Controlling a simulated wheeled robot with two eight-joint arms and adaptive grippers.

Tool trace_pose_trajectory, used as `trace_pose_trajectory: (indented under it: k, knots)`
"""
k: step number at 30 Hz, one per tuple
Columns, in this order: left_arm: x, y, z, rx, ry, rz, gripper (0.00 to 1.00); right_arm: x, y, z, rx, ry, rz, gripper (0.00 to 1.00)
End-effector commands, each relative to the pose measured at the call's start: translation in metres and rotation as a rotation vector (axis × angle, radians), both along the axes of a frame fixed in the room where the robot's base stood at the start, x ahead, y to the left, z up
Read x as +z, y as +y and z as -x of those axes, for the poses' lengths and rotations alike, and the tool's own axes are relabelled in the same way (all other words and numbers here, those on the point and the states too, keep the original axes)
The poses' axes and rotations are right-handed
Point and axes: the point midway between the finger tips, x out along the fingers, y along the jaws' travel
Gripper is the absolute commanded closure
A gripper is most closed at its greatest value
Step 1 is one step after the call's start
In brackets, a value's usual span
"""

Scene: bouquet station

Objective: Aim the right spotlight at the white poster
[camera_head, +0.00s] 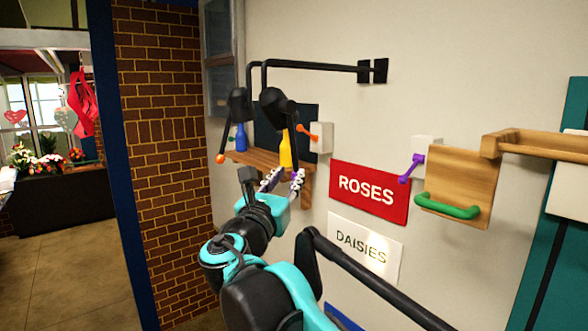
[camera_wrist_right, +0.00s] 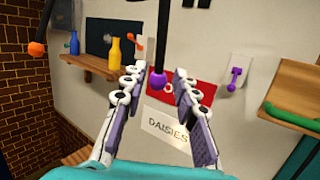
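Two black spotlights hang from wall arms in the head view. The right spotlight (camera_head: 276,102) has a rod slanting down towards my right gripper (camera_head: 284,177); the left spotlight (camera_head: 239,105) has a rod with an orange ball (camera_head: 220,158). In the right wrist view the right rod's purple ball (camera_wrist_right: 158,82) shows between the fingertips of my open right gripper (camera_wrist_right: 157,74), with gaps on both sides. The white poster (camera_head: 364,247), reading DAISIES, is on the wall below the red one, with a bright patch on its right part. My left gripper is out of view.
The red ROSES poster (camera_head: 369,193) hangs above the white one. A wooden shelf (camera_head: 252,160) carries a blue bottle (camera_head: 241,137) and a yellow bottle (camera_head: 285,150). Wall switches with an orange lever (camera_head: 307,131) and a purple lever (camera_head: 411,168) are nearby. A green handle (camera_head: 448,207) is farther right.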

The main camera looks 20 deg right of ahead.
Motion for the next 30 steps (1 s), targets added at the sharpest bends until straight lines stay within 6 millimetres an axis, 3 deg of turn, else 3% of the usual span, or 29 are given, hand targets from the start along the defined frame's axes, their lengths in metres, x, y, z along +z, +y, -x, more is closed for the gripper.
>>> trace_pose_trajectory:
  k: [3, 9, 23, 26, 29, 30]
  knots:
    - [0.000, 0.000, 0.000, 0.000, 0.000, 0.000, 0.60, -0.005, 0.016, 0.020, 0.004, -0.001, -0.001, 0.71]
    - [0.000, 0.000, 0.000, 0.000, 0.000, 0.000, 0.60, -0.010, 0.031, 0.040, 0.002, 0.000, 0.000, 0.71]
    - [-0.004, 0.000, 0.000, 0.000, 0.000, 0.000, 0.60, -0.019, 0.030, 0.045, -0.002, 0.000, -0.017, 0.71]
    - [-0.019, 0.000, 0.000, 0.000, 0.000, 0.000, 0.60, -0.051, 0.019, 0.049, -0.005, 0.000, -0.101, 0.71]
    - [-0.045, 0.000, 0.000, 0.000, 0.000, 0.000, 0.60, -0.113, -0.002, 0.056, -0.018, -0.008, -0.270, 0.71]
    - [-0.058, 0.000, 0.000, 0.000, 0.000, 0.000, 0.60, -0.144, -0.011, 0.061, -0.026, -0.014, -0.358, 0.71]
